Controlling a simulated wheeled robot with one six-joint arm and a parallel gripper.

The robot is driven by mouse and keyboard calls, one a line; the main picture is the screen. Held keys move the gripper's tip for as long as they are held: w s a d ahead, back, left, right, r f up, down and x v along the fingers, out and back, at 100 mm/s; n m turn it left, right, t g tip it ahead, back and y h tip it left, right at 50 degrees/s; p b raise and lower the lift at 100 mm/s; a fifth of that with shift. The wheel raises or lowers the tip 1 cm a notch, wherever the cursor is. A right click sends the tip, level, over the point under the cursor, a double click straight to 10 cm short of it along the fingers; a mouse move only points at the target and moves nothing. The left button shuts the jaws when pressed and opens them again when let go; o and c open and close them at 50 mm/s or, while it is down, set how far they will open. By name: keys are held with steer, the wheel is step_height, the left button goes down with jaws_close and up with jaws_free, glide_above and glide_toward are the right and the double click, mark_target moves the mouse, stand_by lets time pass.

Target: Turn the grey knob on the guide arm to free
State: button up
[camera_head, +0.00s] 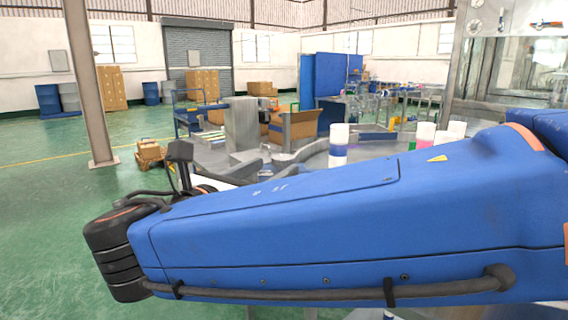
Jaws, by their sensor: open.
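My own blue arm fills the foreground and hides much of the work area behind it. Its black wrist end is at the left, with cables and a dark upright part above it. My gripper cannot be made out; the arm seems to cover it. I cannot pick out the grey knob or the guide arm. Grey metal machinery (242,125) with curved guide rails (310,151) stands behind my arm, partly hidden.
A white can with a blue band (339,147) stands behind my arm, and a white and pink can (425,135) stands farther right. An open carton (303,125) is beyond the machinery. A steel post (90,95) rises at left. Green floor (45,200) there is clear.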

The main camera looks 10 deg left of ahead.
mark_target(278, 166)
steer(key=shift+x, duration=2.55)
steer(key=c, duration=1.1)
